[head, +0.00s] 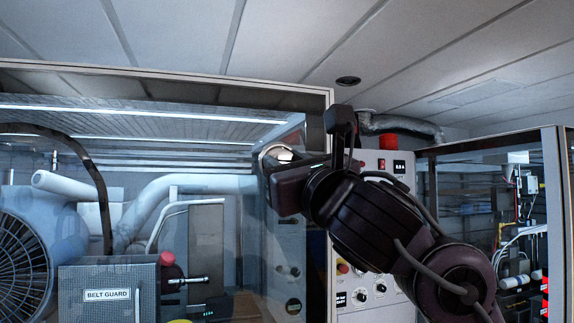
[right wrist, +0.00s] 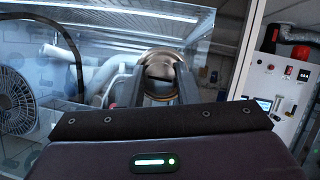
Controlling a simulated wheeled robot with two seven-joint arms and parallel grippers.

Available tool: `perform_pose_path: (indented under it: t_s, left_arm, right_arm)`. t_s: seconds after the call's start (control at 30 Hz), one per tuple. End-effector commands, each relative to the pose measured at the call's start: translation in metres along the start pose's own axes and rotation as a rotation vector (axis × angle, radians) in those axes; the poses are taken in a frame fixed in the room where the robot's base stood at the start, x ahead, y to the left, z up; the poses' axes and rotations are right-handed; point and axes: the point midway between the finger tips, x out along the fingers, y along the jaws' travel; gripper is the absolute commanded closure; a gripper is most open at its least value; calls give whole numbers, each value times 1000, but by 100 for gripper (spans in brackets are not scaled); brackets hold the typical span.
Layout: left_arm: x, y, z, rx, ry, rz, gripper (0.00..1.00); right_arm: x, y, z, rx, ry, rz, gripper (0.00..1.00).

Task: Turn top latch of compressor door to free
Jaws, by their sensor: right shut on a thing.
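The top latch (head: 279,152) is a round, pale metal knob near the upper right edge of the clear compressor door (head: 225,125). In the right wrist view the latch (right wrist: 159,70) shows as a round disc with a brassy rim, between my two dark fingers. My right gripper (head: 284,160) reaches it from the right and is shut on it. The gripper's body hides part of the latch and the door edge in the head view. The latch's exact turn angle cannot be told. My left gripper is not in view.
Behind the clear door are a large fan (head: 22,262), pale pipes (head: 165,195) and a box labelled BELT GUARD (head: 108,293). A control panel (head: 372,262) with knobs stands right of the door, partly behind my right arm. A glass-fronted cabinet (head: 490,190) stands farther right.

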Motion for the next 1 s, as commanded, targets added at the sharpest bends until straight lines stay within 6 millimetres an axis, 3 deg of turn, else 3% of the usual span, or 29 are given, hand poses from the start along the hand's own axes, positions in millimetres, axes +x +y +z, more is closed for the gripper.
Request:
perform_pose_path:
  t_s: [0.5, 1.0]
  left_arm:
    - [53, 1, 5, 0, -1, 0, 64]
    - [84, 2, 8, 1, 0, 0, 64]
  right_arm:
    - [-2, 2, -3, 322, -19, -142, 94]
    - [0, 4, 0, 762, -38, -327, 94]
